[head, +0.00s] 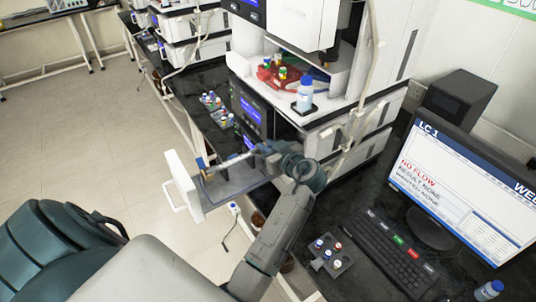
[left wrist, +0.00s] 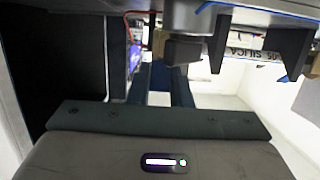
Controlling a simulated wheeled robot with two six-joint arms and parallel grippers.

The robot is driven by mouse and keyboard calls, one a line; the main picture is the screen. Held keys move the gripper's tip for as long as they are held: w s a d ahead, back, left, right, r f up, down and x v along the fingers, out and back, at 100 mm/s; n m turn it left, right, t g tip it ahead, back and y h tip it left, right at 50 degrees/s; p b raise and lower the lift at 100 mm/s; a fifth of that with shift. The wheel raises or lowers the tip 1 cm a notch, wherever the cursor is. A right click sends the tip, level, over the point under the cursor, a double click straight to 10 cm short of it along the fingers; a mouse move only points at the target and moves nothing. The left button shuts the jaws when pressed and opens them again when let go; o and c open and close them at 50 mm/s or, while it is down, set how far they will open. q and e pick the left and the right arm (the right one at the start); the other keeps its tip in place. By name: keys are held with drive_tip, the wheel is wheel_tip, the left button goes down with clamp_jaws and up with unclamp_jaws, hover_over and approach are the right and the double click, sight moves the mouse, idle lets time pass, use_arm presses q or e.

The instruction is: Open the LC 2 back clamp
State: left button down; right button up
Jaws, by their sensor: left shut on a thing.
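A drawer with a white front (head: 183,188) is pulled out from an instrument stack in the head view. A silver column (head: 230,162) lies across it, with a brass and blue fitting (head: 201,164) near the front. The column's lettering, partly readable as "SILICA", shows in the left wrist view (left wrist: 246,56) between dark holders. My left gripper (head: 259,150) is at the column's inner end. In the left wrist view its two fingers (left wrist: 164,82) reach to a dark block, apparently the back clamp (left wrist: 185,50), and are shut on it. The gripper hides much of the clamp in the head view.
A monitor (head: 462,187) reading "LC 1 NO FLOW" and a keyboard (head: 385,250) are at the right. A small vial rack (head: 332,262) sits on the bench. A blue-capped bottle (head: 305,96) stands on a shelf above the drawer. Open floor (head: 100,150) lies left.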

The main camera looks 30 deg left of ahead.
use_arm(q)
drive_tip(key=shift+f, duration=0.1)
use_arm(e)
drive_tip(key=shift+d+f, duration=0.2)
drive_tip(key=shift+f, duration=0.25)
use_arm(q)
drive_tip(key=c, duration=1.3)
unclamp_jaws()
